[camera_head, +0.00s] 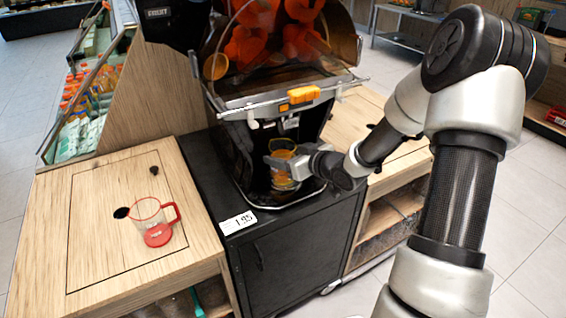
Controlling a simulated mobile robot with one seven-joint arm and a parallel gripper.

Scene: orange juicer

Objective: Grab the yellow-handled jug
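A clear jug with yellow-orange colour (283,181) stands upright in the black bay of the juicer, under its spout. My gripper (284,164) reaches in from the right at the jug's height. Its pale fingers cross over or beside the jug and hide its middle. I cannot tell whether the fingers touch the jug or are closed on it. The jug's handle cannot be made out clearly. A second clear jug with a red handle and red base (157,232) stands on the left wooden counter, away from my gripper.
The juicer (240,165) stands on a black cabinet (290,245), with an orange-latched clear cover above the bay. A price card (238,222) lies at the cabinet's front left. Wooden counters flank it; the left one (100,250) is mostly clear. A bottle display (92,100) stands behind left.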

